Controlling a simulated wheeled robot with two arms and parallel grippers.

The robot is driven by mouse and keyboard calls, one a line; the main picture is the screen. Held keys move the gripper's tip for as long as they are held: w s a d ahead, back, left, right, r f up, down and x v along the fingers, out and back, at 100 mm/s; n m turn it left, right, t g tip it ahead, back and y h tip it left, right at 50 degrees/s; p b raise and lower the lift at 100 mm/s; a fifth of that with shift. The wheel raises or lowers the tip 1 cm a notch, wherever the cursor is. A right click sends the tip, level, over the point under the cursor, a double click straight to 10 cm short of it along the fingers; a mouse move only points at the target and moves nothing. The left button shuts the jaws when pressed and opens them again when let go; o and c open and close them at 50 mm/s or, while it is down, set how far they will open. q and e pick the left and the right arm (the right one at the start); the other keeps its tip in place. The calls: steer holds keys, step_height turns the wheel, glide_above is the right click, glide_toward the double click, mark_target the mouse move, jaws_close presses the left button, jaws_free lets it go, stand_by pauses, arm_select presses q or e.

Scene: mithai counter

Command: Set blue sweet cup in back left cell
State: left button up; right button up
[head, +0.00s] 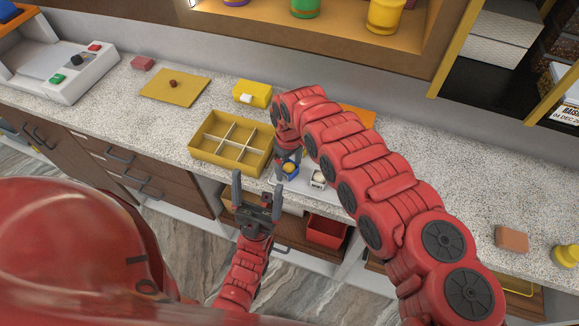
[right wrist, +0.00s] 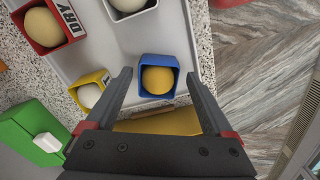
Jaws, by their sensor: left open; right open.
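The blue sweet cup (right wrist: 143,90), a square cup with a round yellow sweet, sits on a pale tray (right wrist: 85,30). In the head view the cup (head: 290,172) is partly covered by my right gripper (head: 287,163). In the right wrist view my right gripper (right wrist: 159,76) is open, with a fingertip on either side of the cup and gaps showing. The yellow divided box (head: 230,160) stands left of the cup on the counter; its several cells look empty, including the back left cell (head: 216,124). My left gripper (head: 257,184) is open and empty in front of the box.
A red cup (right wrist: 30,45), a yellow cup (right wrist: 76,95) and a white cup (right wrist: 110,14) share the tray. A green block (right wrist: 25,140) is near it. A yellow block (head: 265,94) stands behind the box. A mustard board (head: 160,90) lies to the left.

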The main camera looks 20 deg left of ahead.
mark_target(289, 165)
step_height(289, 165, up, 10)
steer(key=b, duration=0.4)
steer(key=shift+w, duration=0.1)
steer(key=shift+r, duration=0.6)
